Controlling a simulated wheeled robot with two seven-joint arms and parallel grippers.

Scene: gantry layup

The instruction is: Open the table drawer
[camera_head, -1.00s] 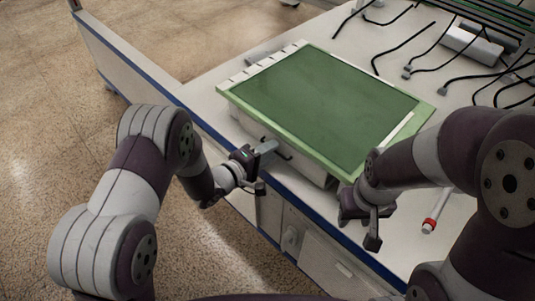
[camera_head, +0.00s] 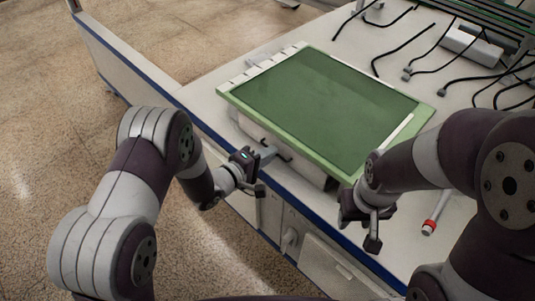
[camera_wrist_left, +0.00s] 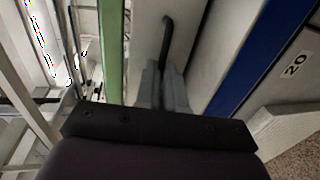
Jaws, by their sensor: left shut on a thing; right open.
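A white drawer unit (camera_head: 316,172) sits on the table under a flat green-topped board (camera_head: 325,95). Its dark bar handle (camera_wrist_left: 167,40) is on the side facing me and runs up from between my left fingers in the left wrist view. My left gripper (camera_head: 268,154) is shut on this handle, at the drawer's front face. The fingers hide the gripped part, and they also show in the left wrist view (camera_wrist_left: 163,88). The drawer looks closed, with no clear gap at its front. My right gripper (camera_head: 367,218) is open and empty, near the board's front right corner.
The white table (camera_head: 205,98) has a blue front edge. A white tube with a red end (camera_head: 429,226) lies to the right of my right gripper. Black cables (camera_head: 405,45) spread over the back right. Cabinet doors and open floor lie in front.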

